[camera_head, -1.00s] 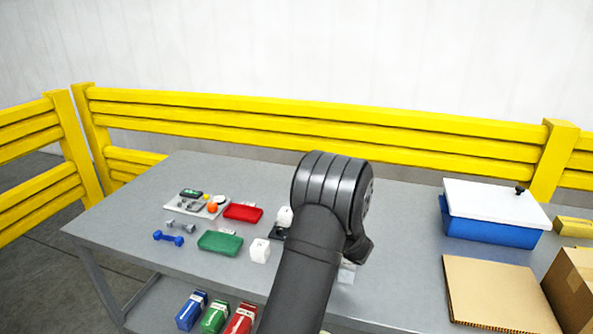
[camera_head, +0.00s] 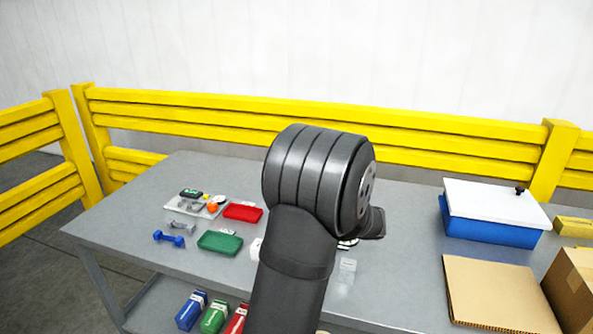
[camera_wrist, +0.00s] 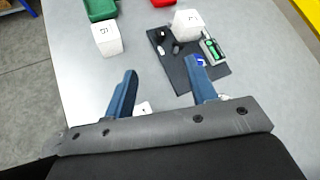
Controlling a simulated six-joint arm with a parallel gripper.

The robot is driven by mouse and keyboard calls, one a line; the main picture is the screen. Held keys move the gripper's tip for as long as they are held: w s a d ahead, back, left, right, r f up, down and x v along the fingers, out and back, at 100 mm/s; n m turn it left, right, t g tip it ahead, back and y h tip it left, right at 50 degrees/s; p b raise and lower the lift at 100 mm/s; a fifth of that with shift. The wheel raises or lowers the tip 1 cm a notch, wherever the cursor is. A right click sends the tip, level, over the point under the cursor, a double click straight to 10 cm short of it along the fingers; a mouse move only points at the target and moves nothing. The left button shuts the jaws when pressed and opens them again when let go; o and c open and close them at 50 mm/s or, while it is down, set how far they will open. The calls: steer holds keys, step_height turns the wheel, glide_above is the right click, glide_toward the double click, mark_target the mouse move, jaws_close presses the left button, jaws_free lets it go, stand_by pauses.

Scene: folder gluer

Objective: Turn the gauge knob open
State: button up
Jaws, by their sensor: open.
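In the wrist view a dark plate (camera_wrist: 183,72) lies on the table, with small black parts (camera_wrist: 158,40) on it. I cannot tell for sure whether one of these is the gauge knob. A white block (camera_wrist: 187,24) and a small grey device with green cells (camera_wrist: 212,49) stand at the plate's far and right sides. My gripper (camera_wrist: 160,68) has its two blue fingers spread, with nothing between them. The right finger overlaps the plate's near part in the picture; the left finger is left of it. In the head view my arm hides the gripper and the plate.
A lettered white cube (camera_wrist: 107,38) stands left of the plate. A blue box with a white lid (camera_head: 490,232) and cardboard (camera_head: 500,293) are at right.

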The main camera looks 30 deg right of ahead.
steer(key=w+a+r+n+g+h, duration=0.1)
steer(key=a+r+n+g+h, duration=0.1)
steer(key=r+n, duration=0.7)
steer(key=w+a+r+n+g+h, duration=0.1)
steer(key=a+r+n+g+h, duration=0.1)
steer(key=r+n+g, duration=0.3)
step_height(320, 180, up, 4)
steer(key=n+h, duration=0.1)
steer(key=n, duration=0.3)
steer(key=shift+a+g+h, duration=0.3)
steer(key=shift+r, duration=0.1)
steer(key=w+d+f+n, duration=0.2)
steer(key=w+d+f, duration=0.1)
steer(key=f, duration=0.6)
steer(key=w+d+f+n, duration=0.1)
steer(key=w+d+f, duration=0.2)
steer(key=f, duration=0.6)
steer(key=w+d+f+n, duration=0.2)
steer(key=w+d+f, duration=0.1)
steer(key=f, duration=0.6)
steer(key=shift+w+d+f+n, duration=0.3)
steer(key=shift+w+d+f, duration=0.05)
steer(key=shift+d, duration=0.05)
steer(key=shift+c, duration=0.4)
